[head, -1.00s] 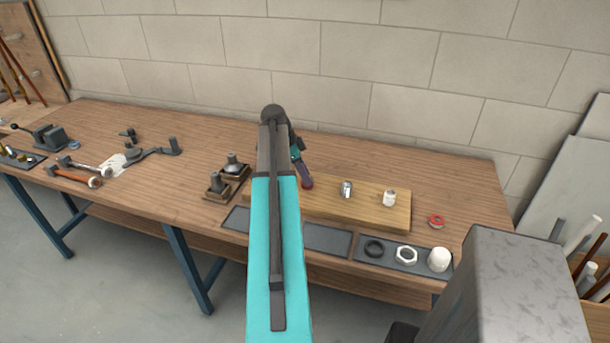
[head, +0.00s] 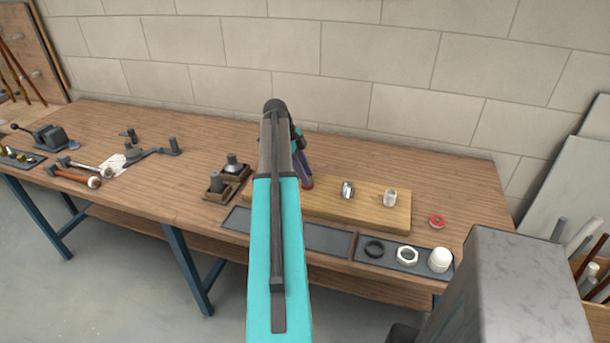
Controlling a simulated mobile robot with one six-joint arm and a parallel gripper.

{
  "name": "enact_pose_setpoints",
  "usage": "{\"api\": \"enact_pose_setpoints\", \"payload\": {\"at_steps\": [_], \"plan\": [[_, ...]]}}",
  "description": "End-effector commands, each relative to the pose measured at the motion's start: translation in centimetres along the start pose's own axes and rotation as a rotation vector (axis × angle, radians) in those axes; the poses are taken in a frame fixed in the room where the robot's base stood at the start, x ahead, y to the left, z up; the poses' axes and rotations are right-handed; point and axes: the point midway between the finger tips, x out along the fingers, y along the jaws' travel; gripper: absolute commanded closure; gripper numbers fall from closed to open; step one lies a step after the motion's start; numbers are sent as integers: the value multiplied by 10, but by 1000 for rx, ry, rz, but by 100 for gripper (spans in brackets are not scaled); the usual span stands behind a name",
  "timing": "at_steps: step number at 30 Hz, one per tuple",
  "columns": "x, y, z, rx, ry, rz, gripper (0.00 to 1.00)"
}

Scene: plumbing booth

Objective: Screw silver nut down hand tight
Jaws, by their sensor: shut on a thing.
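My gripper (head: 306,183) points down over the left part of a wooden board (head: 330,214) on the bench, partly behind my arm. Its fingertips are small here and the thing between them is hidden. It is shut on that thing, which I cannot identify. A silver fitting or nut (head: 347,190) stands upright on the middle of the board, a little right of my gripper and apart from it. A pale fitting (head: 390,198) stands near the board's right end. I cannot tell from this view which silver part is the nut or how it sits on its thread.
A dark tray (head: 328,240) along the bench front holds a black ring (head: 374,249), a white nut (head: 407,255) and a white cap (head: 439,260). A red tape roll (head: 437,221) lies right of the board. The bench behind the board is clear.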

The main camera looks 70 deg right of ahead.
Motion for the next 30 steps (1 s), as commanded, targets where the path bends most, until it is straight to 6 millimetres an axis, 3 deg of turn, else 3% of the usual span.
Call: {"api": "enact_pose_setpoints", "payload": {"at_steps": [9, 20, 21, 24, 30], "plan": [[1, -4, 0, 210, -1, 87, 95], [1, -2, 0, 253, 0, 105, 95], [1, -2, 0, 253, 0, 105, 66], [1, -2, 0, 252, 0, 105, 50], [1, -2, 0, 252, 0, 104, 50]]}}
